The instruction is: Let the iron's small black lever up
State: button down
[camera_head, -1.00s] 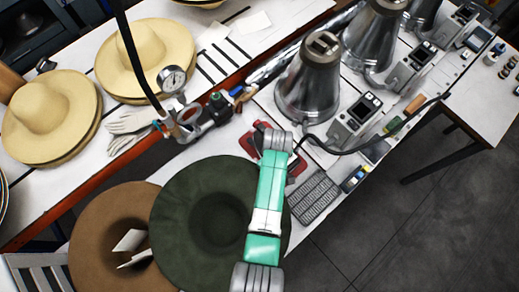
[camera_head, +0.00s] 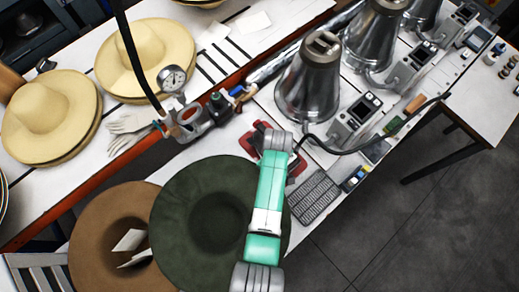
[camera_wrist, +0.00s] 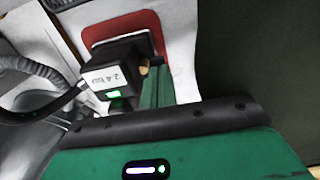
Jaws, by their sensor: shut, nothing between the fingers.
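The iron (camera_wrist: 112,75) shows in the wrist view as a black boxy part with a white label, a small green light and a dark cable at its left. A red pad (camera_wrist: 112,26) lies behind it. My gripper (camera_wrist: 158,72) is shut and empty, its green fingers close against the right side of the black part. I cannot tell whether they touch. The small black lever cannot be made out against the black body. In the head view my arm covers most of the iron and hides the gripper; the red pad (camera_head: 251,145) shows beside it.
A dark green hat (camera_head: 185,215) and a brown hat (camera_head: 95,225) lie close to my arm. A metal cone (camera_head: 305,88) stands behind on the bench, with a control box (camera_head: 352,120) and black cable. A grey ribbed mat (camera_head: 314,196) lies to the right.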

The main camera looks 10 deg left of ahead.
notch_tip(320, 180, up, 6)
jog(key=p, duration=0.5)
jog(key=shift+r+p, duration=0.25)
jog(key=shift+p, duration=0.1)
